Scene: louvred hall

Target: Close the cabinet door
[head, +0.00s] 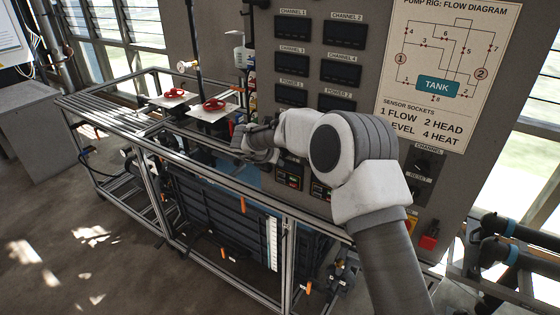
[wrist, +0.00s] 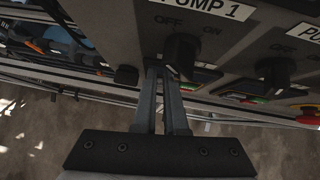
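I cannot make out an open cabinet door in either view. The tall grey control cabinet (head: 375,130) carries rows of dark displays and a pump flow diagram. My gripper (wrist: 162,72) is at the cabinet's lower front, by the black PUMP 1 knob (wrist: 182,56). Its two fingers lie close together with a thin gap between them. The knob overlaps the right fingertip in the wrist view, and I cannot tell whether they touch. In the head view my gripper (head: 258,145) is small and dark, and its fingertips are unclear.
A metal frame rig (head: 180,155) with red valve wheels (head: 213,104) stands left of the cabinet. A grey box-like unit (head: 35,130) is at the far left. A red button (head: 428,242) and dark pipes (head: 505,228) are at right. Bare floor (head: 60,235) lies at front left.

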